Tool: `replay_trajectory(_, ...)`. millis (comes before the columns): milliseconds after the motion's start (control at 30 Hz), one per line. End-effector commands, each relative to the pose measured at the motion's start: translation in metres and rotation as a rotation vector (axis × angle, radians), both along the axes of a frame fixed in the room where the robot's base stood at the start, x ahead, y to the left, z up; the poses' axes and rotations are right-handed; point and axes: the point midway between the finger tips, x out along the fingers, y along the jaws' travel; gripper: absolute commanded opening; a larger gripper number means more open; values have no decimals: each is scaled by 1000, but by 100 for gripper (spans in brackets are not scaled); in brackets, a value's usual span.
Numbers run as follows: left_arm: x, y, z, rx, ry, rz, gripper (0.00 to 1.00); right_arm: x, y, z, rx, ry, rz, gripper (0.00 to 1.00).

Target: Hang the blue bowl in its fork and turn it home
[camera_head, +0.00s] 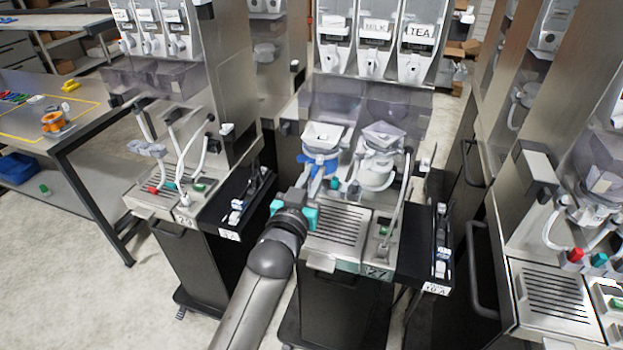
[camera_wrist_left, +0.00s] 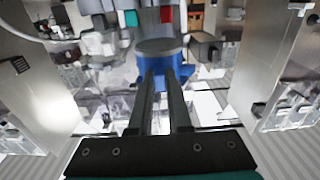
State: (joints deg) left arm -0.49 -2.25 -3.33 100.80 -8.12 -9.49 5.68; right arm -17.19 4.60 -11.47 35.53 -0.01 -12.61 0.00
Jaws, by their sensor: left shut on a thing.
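The blue bowl (camera_head: 319,166) is at the left bay of the middle dispenser, below a white funnel-like top (camera_head: 322,134). My left gripper (camera_head: 308,186) reaches it from the front and is shut on it. My right gripper is not in view.
A white bowl (camera_head: 375,170) sits in the bay just right of the blue one. A drip grille (camera_head: 338,226) lies below, with an upright lever (camera_head: 398,190) at its right. Other dispensers stand close on both sides; a workbench (camera_head: 50,125) is at far left.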

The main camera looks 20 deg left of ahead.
Motion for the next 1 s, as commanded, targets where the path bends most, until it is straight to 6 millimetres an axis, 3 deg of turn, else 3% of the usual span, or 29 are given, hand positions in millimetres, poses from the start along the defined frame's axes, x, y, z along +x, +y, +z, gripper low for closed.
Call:
replay_trajectory(400, 17, -1, 1, 0, -3, 0, 0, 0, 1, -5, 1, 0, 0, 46)
replay_trajectory(1000, 24, -1, 1, 0, -4, 0, 0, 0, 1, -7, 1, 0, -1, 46)
